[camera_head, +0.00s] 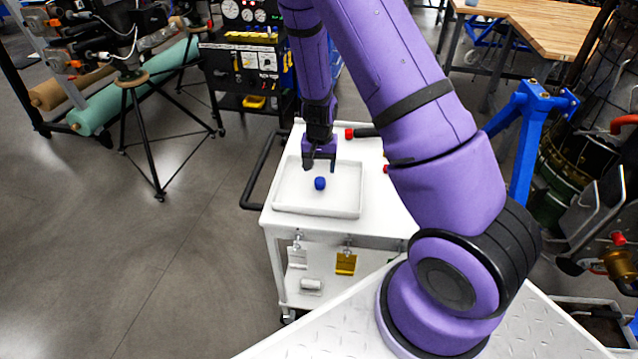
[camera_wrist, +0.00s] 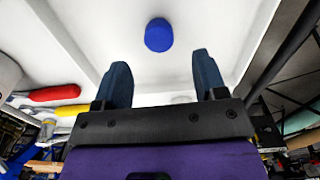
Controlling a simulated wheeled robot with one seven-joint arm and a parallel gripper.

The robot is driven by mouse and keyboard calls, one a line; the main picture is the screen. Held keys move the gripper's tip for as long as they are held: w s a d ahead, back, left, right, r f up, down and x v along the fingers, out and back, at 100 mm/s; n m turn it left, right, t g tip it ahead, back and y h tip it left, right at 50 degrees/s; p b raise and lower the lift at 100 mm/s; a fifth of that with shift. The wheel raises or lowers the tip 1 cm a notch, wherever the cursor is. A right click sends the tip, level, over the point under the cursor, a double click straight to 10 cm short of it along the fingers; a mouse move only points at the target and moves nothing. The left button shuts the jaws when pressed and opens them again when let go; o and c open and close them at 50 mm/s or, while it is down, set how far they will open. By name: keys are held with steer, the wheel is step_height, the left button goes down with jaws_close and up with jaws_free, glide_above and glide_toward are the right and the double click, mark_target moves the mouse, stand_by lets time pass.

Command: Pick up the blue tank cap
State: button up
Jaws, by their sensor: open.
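The blue tank cap (camera_head: 320,183) lies in the shallow white tray (camera_head: 290,209) on top of a white cart. In the wrist view the cap (camera_wrist: 158,35) is a round blue disc beyond the fingertips, roughly centred between them. My gripper (camera_head: 320,167) hangs above the tray, pointing down, close to the cap in the head view. In the wrist view my gripper (camera_wrist: 161,75) has its two dark fingers wide apart with nothing between them. The fingers are not touching the cap.
The white cart (camera_head: 390,185) has a black side handle (camera_head: 262,170). Red-handled tools (camera_head: 350,133) lie beside the tray; a red handle (camera_wrist: 55,93) and a yellow one (camera_wrist: 73,110) show in the wrist view. The tray is otherwise clear, with a raised rim.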

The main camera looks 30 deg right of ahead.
mark_target(320, 180)
steer(key=shift+f, duration=3.2)
steer(key=shift+c, duration=0.4)
jaws_close()
